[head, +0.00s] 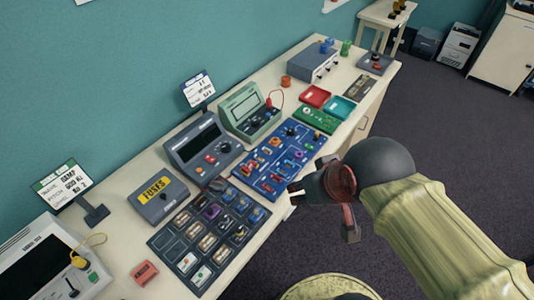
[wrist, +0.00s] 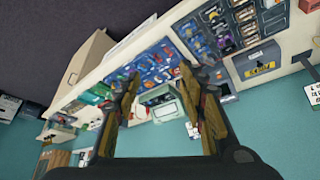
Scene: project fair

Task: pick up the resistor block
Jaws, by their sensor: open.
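I cannot tell for sure which piece is the resistor block. Small coloured component blocks sit on the blue circuit board (head: 248,180) and in the compartments of the dark sorting tray (head: 173,226); several tray pieces are tan or pale. My gripper (head: 322,208) is open and empty, in front of the bench's front edge, right of the tray and near the blue board's front corner. In the wrist view my gripper (wrist: 160,75) has its two fingers apart with nothing between them. The blue board (wrist: 150,66) shows beyond the fingertips, and the tray (wrist: 196,40) is up and right.
A red block (head: 145,273) lies at the bench's near end. A fuse box (head: 157,198), grey meter (head: 203,150) and green meter (head: 249,112) stand along the back. Red (head: 314,96) and teal (head: 339,107) trays lie farther along. The floor (head: 440,150) beside the bench is clear.

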